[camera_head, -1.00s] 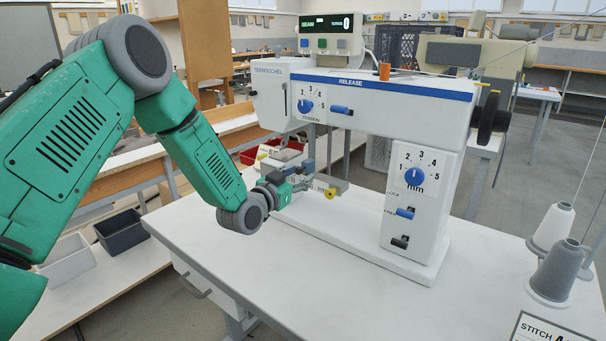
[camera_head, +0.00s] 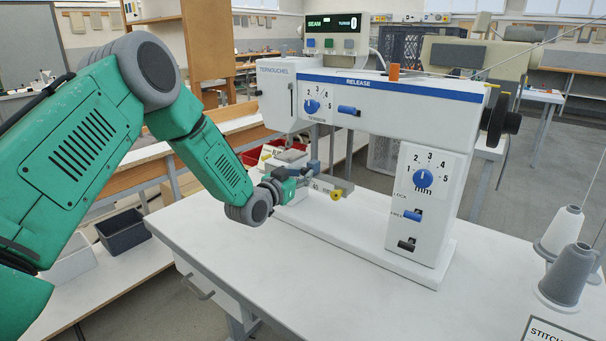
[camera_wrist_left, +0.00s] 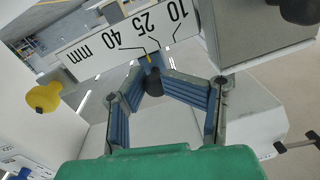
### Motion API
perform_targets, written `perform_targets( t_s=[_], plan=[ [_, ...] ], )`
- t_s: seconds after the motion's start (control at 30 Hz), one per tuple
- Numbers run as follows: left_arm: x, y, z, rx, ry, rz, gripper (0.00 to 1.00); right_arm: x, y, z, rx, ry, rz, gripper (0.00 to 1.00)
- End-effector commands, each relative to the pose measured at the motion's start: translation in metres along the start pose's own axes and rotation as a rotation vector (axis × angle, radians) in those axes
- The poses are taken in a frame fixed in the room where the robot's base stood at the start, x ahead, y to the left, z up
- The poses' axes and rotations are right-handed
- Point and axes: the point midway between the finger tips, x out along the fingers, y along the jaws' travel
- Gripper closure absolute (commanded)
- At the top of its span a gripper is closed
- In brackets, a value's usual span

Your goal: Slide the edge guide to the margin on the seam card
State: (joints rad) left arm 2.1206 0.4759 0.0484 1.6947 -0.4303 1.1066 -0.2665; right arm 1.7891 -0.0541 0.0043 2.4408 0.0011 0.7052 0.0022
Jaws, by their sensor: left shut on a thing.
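The edge guide's dark knob (camera_wrist_left: 153,84) sits between the fingertips of my left gripper (camera_wrist_left: 152,88), which is shut on it. A blue piece with a small yellow mark (camera_wrist_left: 150,58) stands above the knob, against a white scale bar (camera_wrist_left: 122,38) printed 10, 25, 40 mm. The yellow mark is near the ends of the 25 and 40 lines; I cannot tell exactly which. In the head view my left gripper (camera_head: 290,182) is at the bar's left part. A card reading "STITCH" (camera_head: 550,334) is cut off at lower right. My right gripper is out of view.
A yellow knob (camera_head: 336,195) is on the bar's end. The white sewing machine (camera_head: 375,112) stands behind and right, with dials and blue levers. The front of the white table (camera_head: 330,290) is clear.

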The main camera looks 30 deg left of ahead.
Motion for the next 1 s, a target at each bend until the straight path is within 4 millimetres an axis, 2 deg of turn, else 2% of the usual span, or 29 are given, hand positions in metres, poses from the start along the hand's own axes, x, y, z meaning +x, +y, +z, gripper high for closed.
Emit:
perform_targets(
  t_s=[0.03, 0.3, 0.33, 0.37, 0.67, 0.77, 1.0],
  plan=[
    [0.004, -0.003, -0.006, 0.002, 0.016, 0.004, 1.00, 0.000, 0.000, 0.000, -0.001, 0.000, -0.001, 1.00],
    [0.005, -0.006, -0.008, 0.003, 0.018, 0.000, 1.00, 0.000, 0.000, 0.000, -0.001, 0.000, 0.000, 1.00],
    [0.005, -0.006, -0.009, 0.004, 0.018, -0.001, 0.65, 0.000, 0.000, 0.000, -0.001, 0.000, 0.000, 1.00],
    [0.005, -0.006, -0.009, 0.004, 0.018, -0.001, 0.61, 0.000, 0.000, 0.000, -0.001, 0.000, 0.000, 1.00],
    [0.001, -0.011, -0.002, -0.002, 0.011, -0.004, 0.61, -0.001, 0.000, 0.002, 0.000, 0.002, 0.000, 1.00],
    [-0.007, -0.011, -0.002, -0.002, 0.009, -0.004, 0.61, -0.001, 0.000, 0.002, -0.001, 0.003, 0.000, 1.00],
    [-0.044, -0.007, -0.003, 0.000, 0.010, -0.002, 0.61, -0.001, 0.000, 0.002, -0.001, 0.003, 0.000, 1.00]
  ],
)
